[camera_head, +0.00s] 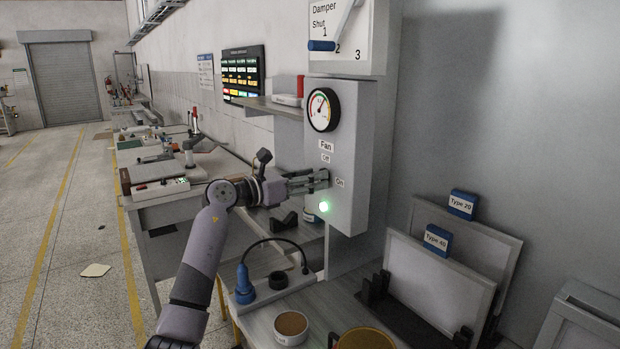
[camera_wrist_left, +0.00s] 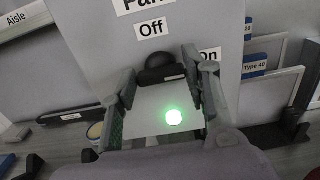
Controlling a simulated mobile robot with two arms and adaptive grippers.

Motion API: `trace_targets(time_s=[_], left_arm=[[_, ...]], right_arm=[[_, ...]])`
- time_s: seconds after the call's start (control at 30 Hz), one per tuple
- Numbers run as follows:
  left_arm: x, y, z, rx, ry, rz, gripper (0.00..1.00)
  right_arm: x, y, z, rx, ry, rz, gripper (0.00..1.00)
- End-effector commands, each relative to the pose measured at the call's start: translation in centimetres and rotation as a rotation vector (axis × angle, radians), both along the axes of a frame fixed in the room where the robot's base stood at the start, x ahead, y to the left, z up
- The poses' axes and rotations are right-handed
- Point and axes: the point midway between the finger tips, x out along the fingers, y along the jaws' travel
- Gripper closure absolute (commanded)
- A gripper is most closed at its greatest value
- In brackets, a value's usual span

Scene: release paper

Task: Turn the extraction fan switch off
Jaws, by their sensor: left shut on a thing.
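The fan control box (camera_head: 347,150) is a grey wall box with "Fan", "Off" and "On" labels and a lit green lamp (camera_head: 323,207). The "Off" label is above and the "On" label is to the right of the switch. My left gripper (camera_head: 322,181) reaches in from the left at the box face. In the left wrist view the black fan switch knob (camera_wrist_left: 164,69) sits between its two fingers, which are shut on it. The green lamp (camera_wrist_left: 174,117) shows lit below the knob. In the head view the fingers hide the knob. My right gripper is not in view.
A round gauge (camera_head: 323,110) is above the switch, and a damper panel (camera_head: 343,30) with a blue-handled lever is higher up. A shelf (camera_head: 270,105) is to the left. Below are a bench with a blue plug (camera_head: 244,284), a round tub (camera_head: 291,327) and framed panels (camera_head: 440,278).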

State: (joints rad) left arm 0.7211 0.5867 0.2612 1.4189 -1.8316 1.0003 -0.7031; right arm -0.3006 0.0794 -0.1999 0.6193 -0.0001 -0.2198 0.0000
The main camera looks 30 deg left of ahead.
Motion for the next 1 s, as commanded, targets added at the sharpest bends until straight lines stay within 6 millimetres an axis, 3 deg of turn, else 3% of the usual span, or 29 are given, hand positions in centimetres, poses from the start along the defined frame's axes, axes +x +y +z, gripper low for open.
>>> trace_targets(time_s=[0.13,0.47,1.0], left_arm=[[0.0,0.0,0.0,0.0,0.0,0.0,0.85],[0.0,0.1,0.1,-0.04,0.02,0.002,0.85],[0.1,0.3,0.3,-0.433,0.185,0.003,0.85]], right_arm=[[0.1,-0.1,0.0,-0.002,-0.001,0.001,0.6],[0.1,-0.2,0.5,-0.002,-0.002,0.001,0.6],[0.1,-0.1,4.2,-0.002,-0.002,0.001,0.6]])
